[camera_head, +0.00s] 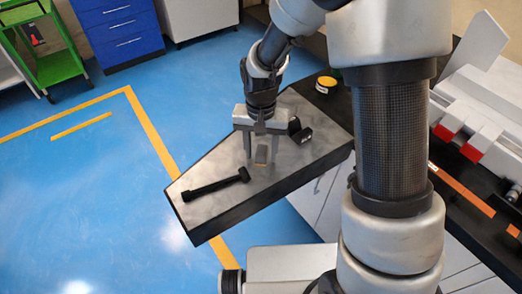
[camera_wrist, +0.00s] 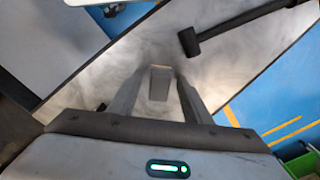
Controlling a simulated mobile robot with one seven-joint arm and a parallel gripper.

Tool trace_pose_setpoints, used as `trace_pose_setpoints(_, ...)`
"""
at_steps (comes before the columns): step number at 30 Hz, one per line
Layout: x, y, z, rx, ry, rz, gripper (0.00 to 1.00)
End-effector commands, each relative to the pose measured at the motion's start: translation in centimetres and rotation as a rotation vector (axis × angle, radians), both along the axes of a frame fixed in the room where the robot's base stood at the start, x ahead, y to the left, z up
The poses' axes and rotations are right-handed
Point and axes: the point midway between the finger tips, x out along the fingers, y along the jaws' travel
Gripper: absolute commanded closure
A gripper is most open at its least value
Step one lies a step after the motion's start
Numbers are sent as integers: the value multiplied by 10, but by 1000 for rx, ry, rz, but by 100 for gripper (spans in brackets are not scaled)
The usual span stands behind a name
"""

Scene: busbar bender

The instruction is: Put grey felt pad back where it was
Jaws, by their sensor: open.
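A small grey block with a tan edge, which looks like the grey felt pad (camera_head: 261,155), is at the grey metal tabletop (camera_head: 215,163). In the wrist view the pad (camera_wrist: 159,83) shows between the two fingers. My gripper (camera_head: 261,158) points down over the tabletop and is open, with one finger on each side of the pad. In the wrist view my gripper (camera_wrist: 157,95) shows a gap beside the pad. I cannot tell whether the pad rests flat on the tabletop.
A black mallet (camera_head: 215,185) lies on the tabletop near its front left edge; it also shows in the wrist view (camera_wrist: 240,30). A dark object (camera_head: 300,133) lies behind the gripper. A yellow-and-black round item (camera_head: 326,84) sits farther back. A white machine (camera_head: 475,110) stands at right.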

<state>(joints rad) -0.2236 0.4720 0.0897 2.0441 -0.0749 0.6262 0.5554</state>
Motion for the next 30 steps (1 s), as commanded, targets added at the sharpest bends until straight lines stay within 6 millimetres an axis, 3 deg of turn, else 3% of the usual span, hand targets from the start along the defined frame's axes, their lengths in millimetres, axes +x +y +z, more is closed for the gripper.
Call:
trace_pose_setpoints(15,1,0,100,2,-5,0,55)
trace_pose_setpoints(26,-2,-3,124,2,-13,2,55)
trace_pose_setpoints(30,-16,-26,159,8,-82,24,55)
